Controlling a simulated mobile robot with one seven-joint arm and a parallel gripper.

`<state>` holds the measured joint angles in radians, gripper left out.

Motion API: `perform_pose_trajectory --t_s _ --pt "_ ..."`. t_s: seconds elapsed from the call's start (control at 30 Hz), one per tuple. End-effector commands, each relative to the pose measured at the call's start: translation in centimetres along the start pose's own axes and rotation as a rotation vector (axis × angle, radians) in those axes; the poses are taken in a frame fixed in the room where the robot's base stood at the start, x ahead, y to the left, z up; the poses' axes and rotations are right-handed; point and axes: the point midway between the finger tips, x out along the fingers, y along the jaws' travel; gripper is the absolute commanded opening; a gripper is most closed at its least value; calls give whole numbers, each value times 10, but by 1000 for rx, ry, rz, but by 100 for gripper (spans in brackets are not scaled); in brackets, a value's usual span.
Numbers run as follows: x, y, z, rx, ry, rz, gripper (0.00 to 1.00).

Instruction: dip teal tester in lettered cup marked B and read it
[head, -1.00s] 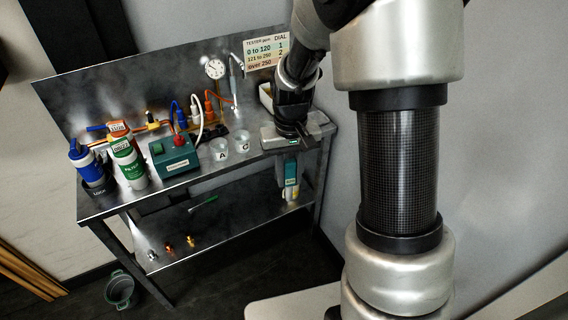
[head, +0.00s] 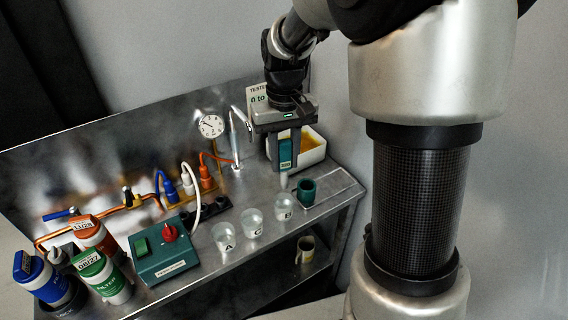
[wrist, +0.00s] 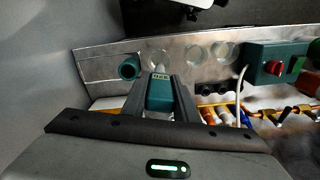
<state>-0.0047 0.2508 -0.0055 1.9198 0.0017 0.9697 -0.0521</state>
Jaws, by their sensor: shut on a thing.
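My gripper (head: 284,152) is shut on the teal tester (head: 285,157), which hangs upright with its pale tip down, near the back right of the bench. The tester also shows between the fingers in the wrist view (wrist: 160,92). The clear cup marked B (head: 283,206) stands in front of the tester, with the tester behind it and apart from it. Cups marked C (head: 252,222) and A (head: 223,237) stand to its left. The dial sign (head: 258,97) is mostly hidden behind my gripper.
A white tray with yellow inside (head: 313,150) is behind the tester. A teal box with a red knob (head: 163,255) and filter canisters (head: 101,277) stand to the left. A beige mug (head: 305,249) is on the lower shelf.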

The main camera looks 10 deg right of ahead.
Motion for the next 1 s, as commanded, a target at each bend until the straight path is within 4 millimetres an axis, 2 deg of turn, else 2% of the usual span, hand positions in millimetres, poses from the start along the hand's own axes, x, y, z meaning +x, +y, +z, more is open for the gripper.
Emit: perform_pose_trajectory --t_s 0.17,0.37,1.0 --pt "-2 0 0 -2 0 0 3" --pt "5 0 0 -2 -1 0 3" --pt "54 0 1 -2 -2 0 3"
